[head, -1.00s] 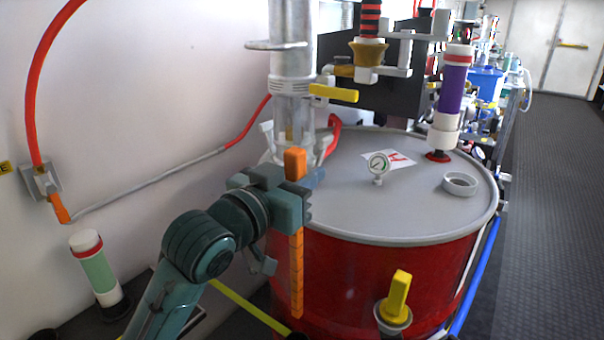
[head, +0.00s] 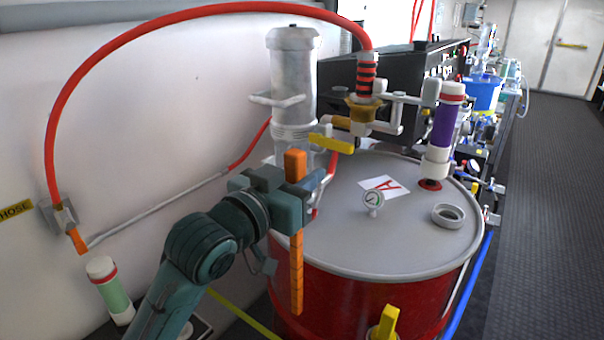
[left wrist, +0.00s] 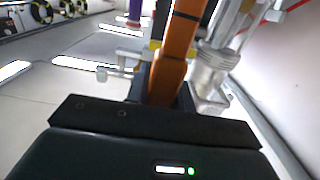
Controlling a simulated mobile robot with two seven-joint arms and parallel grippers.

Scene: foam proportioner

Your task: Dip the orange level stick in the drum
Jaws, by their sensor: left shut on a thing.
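The orange level stick (head: 296,270) is upright in my left gripper (head: 290,195), which is shut on its upper part. The stick's orange top shows above the jaws and its marked lower part hangs down in front of the drum's near left side. It also shows in the left wrist view (left wrist: 172,60), rising from the jaws. The red drum (head: 345,300) has a grey lid (head: 400,240). On the lid is an open-looking white ring (head: 447,215) at the right. The stick is left of this ring, at the lid's left edge. My right gripper is not in view.
A small gauge (head: 373,200) and a card marked A (head: 384,187) are on the lid. A purple cylinder (head: 444,125) stands at the lid's back right. A clear column (head: 293,85) and red hose (head: 180,18) are behind. A yellow handle (head: 388,322) is in front. Floor at right is clear.

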